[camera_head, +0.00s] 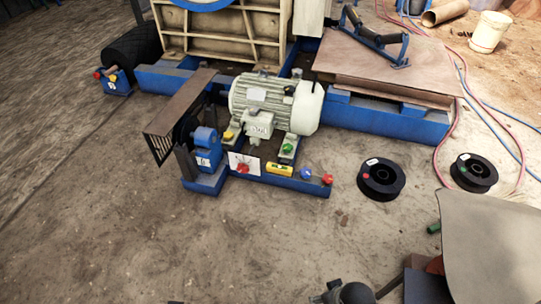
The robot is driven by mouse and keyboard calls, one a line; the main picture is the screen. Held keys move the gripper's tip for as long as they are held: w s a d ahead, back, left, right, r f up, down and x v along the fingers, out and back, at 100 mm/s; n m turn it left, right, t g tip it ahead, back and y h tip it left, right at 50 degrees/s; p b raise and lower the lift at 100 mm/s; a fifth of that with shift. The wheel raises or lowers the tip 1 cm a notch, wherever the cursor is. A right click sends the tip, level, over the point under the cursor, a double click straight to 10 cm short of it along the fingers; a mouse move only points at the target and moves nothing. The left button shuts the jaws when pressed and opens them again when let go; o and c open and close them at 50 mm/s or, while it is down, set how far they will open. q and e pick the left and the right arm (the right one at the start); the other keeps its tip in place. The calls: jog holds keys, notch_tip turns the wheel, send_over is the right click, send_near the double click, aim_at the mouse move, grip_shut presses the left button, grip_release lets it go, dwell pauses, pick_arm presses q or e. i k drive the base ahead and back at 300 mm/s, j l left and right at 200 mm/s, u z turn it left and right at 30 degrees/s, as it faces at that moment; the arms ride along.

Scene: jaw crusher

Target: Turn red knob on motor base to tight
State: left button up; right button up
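The grey-green motor (275,103) sits on a blue motor base (285,182) in the middle of the view. A red knob (243,169) is at the front of the base, against a white plate (250,160) with small markings. Another red knob (327,180) sits at the base's right front end. I cannot read either knob's setting. A dark rounded part, which looks like my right gripper (345,293), shows at the bottom edge, well in front of the base and apart from it. Its fingers are not clear. My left gripper is not in view.
Green (288,147), blue (305,173) and yellow (228,135) knobs and a yellow level (279,169) are on the base. Black spools (381,179) (474,172) lie to the right. A tan sheet (490,245) stands at lower right. The floor before the base is clear.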

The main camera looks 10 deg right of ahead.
aim_at(327, 178)
jog(key=z, duration=1.05)
